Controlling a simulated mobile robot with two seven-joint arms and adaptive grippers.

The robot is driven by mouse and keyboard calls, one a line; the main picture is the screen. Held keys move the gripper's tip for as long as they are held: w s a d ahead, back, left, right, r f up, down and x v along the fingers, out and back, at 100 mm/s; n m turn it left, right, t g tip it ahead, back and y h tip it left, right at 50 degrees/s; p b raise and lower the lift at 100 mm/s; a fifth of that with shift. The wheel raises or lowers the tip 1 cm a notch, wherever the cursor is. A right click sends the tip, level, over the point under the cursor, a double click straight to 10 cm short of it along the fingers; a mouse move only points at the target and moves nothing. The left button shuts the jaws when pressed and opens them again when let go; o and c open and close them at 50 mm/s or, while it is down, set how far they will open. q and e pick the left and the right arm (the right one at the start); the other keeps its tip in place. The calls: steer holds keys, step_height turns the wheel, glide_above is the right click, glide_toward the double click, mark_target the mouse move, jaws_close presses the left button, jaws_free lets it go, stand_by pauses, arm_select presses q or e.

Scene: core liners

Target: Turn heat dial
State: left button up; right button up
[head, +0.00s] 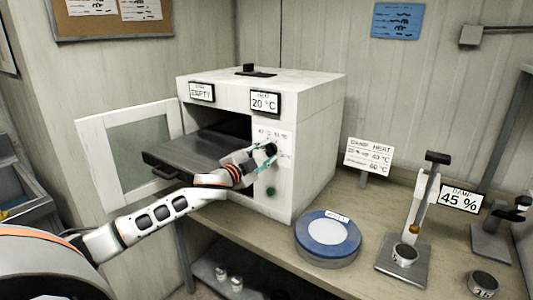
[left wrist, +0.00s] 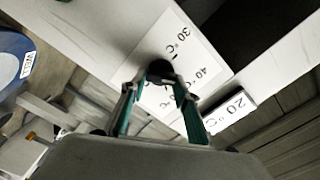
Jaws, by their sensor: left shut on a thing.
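The white oven (head: 315,125) stands on the bench with its glass door (head: 135,150) swung open and a dark tray (head: 195,155) reaching out of it. The heat dial (left wrist: 159,68) is a dark round knob on the oven's front panel, by printed marks of 30 °C and 40 °C. My left gripper (head: 265,157) is at this panel, shut on the dial, with its green fingers (left wrist: 165,88) on either side of the knob. The heat display (head: 264,102) reads 20 °C. The gripper partly hides the dial in the head view. My right gripper is not in view.
A green button (head: 270,191) sits below the dial. A blue-rimmed round container (head: 327,238) stands to the right of the oven. Beyond it are a damp and heat sign (head: 368,157), a stand (head: 412,225) and a 45 % display (head: 460,198).

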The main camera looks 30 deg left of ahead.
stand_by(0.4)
arm_select(q)
steer(key=o, duration=1.1)
steer(key=shift+s+f, duration=0.1)
steer(key=shift+s, duration=0.55)
steer(key=s, duration=1)
steer(key=shift+s, duration=0.4)
